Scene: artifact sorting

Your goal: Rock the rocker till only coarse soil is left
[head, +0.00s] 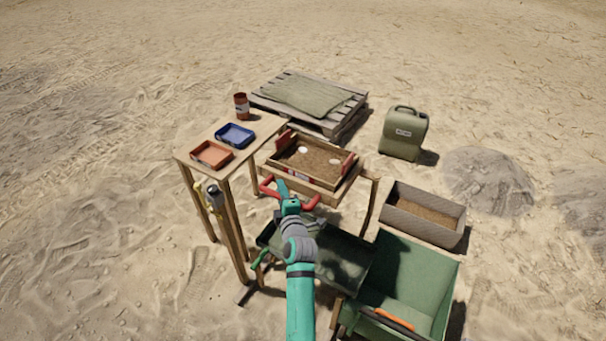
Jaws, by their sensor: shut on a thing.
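The rocker (329,181) is a wooden sieve tray with red parts at its ends, set on a wooden frame in the middle of the head view. Brown soil (318,157) covers its bottom, with two small pale pieces lying on it. How coarse the soil is cannot be told at this size. My gripper (283,192) is at the rocker's near left side, shut on the red handle (268,189). My green arm reaches up to it from below and hides part of the frame's near side.
Behind are a pallet (350,103) and a green canister (403,133).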

